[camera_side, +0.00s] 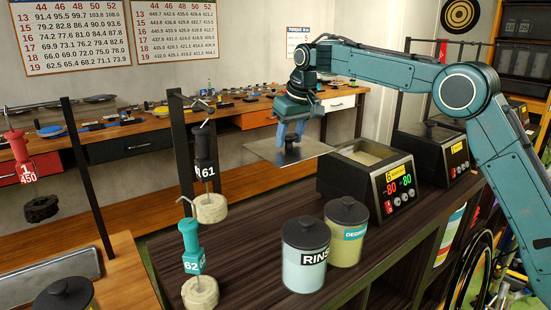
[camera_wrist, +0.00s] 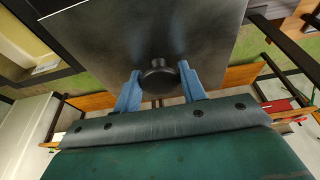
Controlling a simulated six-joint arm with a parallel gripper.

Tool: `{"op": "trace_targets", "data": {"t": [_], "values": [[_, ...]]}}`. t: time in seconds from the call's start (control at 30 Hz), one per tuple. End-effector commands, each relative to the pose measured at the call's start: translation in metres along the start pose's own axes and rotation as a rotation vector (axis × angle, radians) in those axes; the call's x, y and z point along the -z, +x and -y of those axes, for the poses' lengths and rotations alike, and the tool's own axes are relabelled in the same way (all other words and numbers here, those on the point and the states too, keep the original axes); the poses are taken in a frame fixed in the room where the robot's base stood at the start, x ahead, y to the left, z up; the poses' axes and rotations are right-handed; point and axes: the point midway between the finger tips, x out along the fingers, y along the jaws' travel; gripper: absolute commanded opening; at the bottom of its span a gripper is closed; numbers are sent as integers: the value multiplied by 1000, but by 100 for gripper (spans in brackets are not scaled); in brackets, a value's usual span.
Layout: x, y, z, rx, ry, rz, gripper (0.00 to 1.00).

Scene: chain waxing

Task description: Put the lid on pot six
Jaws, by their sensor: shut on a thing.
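My gripper (camera_side: 291,131) is shut on the black knob of a flat grey metal lid (camera_side: 262,149). The lid is in the air, roughly level, to the left of pot six. In the wrist view the blue fingers (camera_wrist: 158,88) stand on both sides of the knob (camera_wrist: 157,76), and the lid plate (camera_wrist: 150,30) fills the top of the picture. Pot six (camera_side: 345,180) is a dark square box with a yellow "6" label and a red and green display. Its top is open and shows pale wax (camera_side: 370,153).
A second dark pot (camera_side: 432,150) stands behind, to the right. RINSE (camera_side: 305,265) and DEGREASE (camera_side: 347,240) jars stand in front of pot six.

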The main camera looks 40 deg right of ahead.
Motion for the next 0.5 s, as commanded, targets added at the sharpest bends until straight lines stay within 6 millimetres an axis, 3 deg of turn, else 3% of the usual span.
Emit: {"op": "trace_targets", "data": {"t": [0.1, 0.37, 0.5], "values": [[7, -20, 0, 0, 0, -3, 14], [14, -44, 0, 1, 0, -2, 14], [14, -43, -28, -3, 3, -2, 14]]}}
